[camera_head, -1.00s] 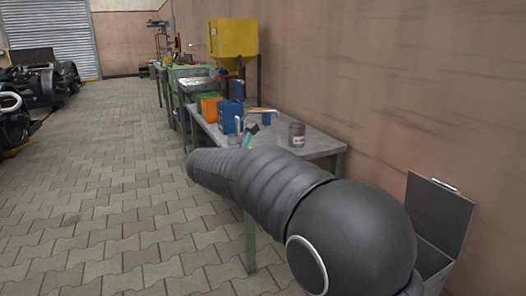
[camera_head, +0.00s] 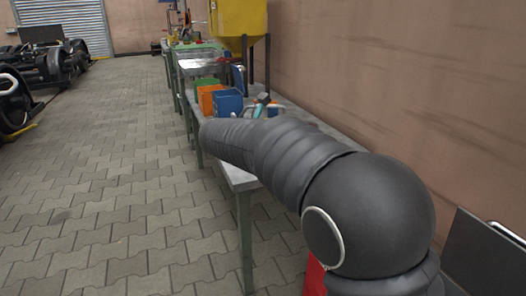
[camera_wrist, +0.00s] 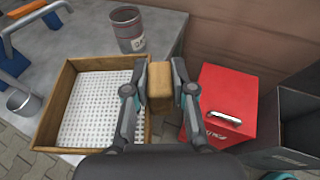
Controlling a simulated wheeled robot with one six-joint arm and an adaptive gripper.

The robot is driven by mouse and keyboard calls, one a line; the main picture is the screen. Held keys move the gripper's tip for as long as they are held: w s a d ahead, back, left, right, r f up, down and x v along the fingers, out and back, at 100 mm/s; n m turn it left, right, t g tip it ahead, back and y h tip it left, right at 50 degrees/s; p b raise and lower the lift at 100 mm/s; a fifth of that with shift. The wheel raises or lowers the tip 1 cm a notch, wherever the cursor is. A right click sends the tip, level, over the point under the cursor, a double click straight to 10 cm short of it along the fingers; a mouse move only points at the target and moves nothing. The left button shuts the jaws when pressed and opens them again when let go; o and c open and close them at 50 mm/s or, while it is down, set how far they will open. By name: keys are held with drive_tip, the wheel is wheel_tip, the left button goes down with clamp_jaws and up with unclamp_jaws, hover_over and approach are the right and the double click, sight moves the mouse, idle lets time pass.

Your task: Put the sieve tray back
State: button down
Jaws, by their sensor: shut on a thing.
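The sieve tray (camera_wrist: 68,78), a wooden frame around a white perforated sheet, is on the left of the wrist view, over the grey bench (camera_wrist: 175,20). My gripper (camera_wrist: 160,88) is shut on a wooden block at the tray's right side, which looks like its handle. The left finger and the wrist hide part of the tray's right and near edges. I cannot tell whether the tray touches the bench. In the head view my arm hides the gripper and the tray.
A can (camera_wrist: 128,30) stands behind the tray and a metal cup (camera_wrist: 22,102) at its left. A red box (camera_wrist: 222,95) and an open dark bin (camera_wrist: 297,110) are to the right. Orange (camera_head: 211,102) and blue (camera_head: 228,104) bins stand farther along the bench.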

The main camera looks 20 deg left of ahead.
drive_tip(key=shift+w+a+f, duration=0.95)
drive_tip(key=shift+w+f, duration=0.7)
drive_tip(key=shift+f, duration=0.15)
drive_tip(key=shift+w+a+f, duration=0.9)
drive_tip(key=shift+w+f, duration=0.75)
drive_tip(key=shift+f, duration=0.15)
drive_tip(key=shift+w+a+f, duration=0.95)
drive_tip(key=shift+w+f, duration=0.7)
drive_tip(key=shift+f, duration=0.15)
drive_tip(key=shift+f, duration=0.15)
drive_tip(key=c, duration=1)
unclamp_jaws()
drive_tip(key=shift+r, duration=0.2)
drive_tip(key=v, duration=1.2)
